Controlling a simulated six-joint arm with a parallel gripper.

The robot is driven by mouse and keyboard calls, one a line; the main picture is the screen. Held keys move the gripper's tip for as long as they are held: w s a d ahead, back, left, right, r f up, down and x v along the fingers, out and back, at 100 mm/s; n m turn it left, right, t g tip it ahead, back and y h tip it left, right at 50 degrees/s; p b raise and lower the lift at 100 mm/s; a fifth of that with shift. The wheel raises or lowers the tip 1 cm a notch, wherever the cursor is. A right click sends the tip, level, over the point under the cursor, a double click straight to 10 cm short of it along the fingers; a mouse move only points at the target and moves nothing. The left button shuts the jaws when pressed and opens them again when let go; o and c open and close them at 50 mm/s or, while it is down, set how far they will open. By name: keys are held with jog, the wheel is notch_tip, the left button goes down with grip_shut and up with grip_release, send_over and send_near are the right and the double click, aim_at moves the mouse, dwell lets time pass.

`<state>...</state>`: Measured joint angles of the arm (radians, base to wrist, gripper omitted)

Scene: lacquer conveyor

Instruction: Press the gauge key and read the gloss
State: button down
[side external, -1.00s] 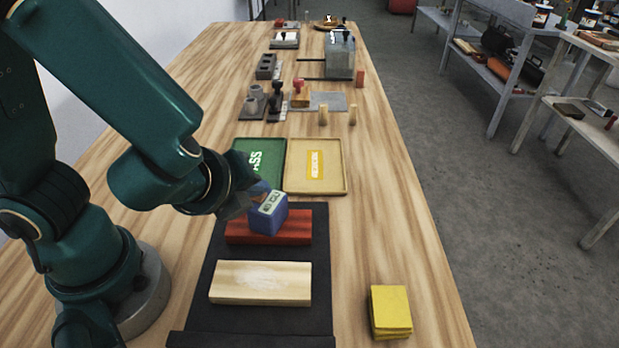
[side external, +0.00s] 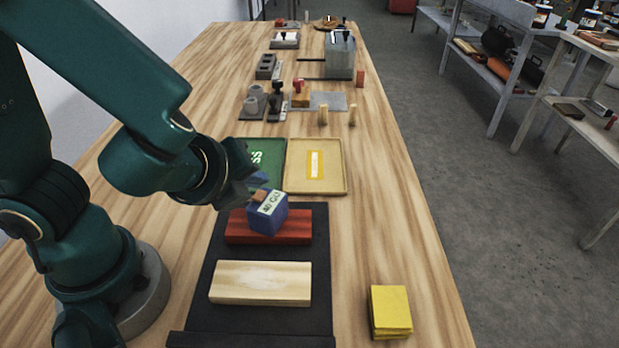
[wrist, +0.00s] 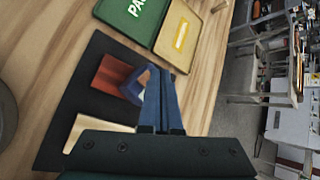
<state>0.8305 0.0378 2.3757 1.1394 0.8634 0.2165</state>
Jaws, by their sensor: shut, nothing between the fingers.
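The gauge is a blue block (side external: 268,215) with a pale display on its top, standing on the red lacquered panel (side external: 240,230). The display shows small dark characters that look like "40 GU", but they are too small to be sure. In the wrist view the gauge (wrist: 133,88) is partly hidden behind my fingers. My gripper (side external: 258,187) is shut and empty, close to the top rear of the gauge in the side view. It also shows in the wrist view (wrist: 160,78). I cannot tell whether the fingertips touch the key, which is hidden.
The red panel and a pale wood panel (side external: 260,284) lie on a black belt (side external: 260,320). Behind are a green tray (side external: 275,155) and a yellow tray (side external: 335,180). A yellow stack (side external: 390,309) sits at front right. Stamps and a glass tank (side external: 340,58) stand farther back.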

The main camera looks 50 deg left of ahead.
jog(key=shift+r, duration=0.1)
notch_tip(320, 180, up, 5)
jog(key=shift+f, duration=0.1)
dwell(0.4)
jog(key=shift+a, duration=0.1)
dwell(0.4)
jog(key=a+r+n+g, duration=0.1)
jog(key=a+n, duration=0.3)
jog(key=a, duration=0.1)
jog(key=n+g+h, duration=0.2)
jog(key=n+h, duration=0.2)
jog(key=n, duration=1.4)
send_near(257, 199)
jog(key=s, duration=0.1)
jog(key=s+a+r, duration=0.1)
jog(key=shift+s+a, duration=0.1)
jog(key=shift+s, duration=0.2)
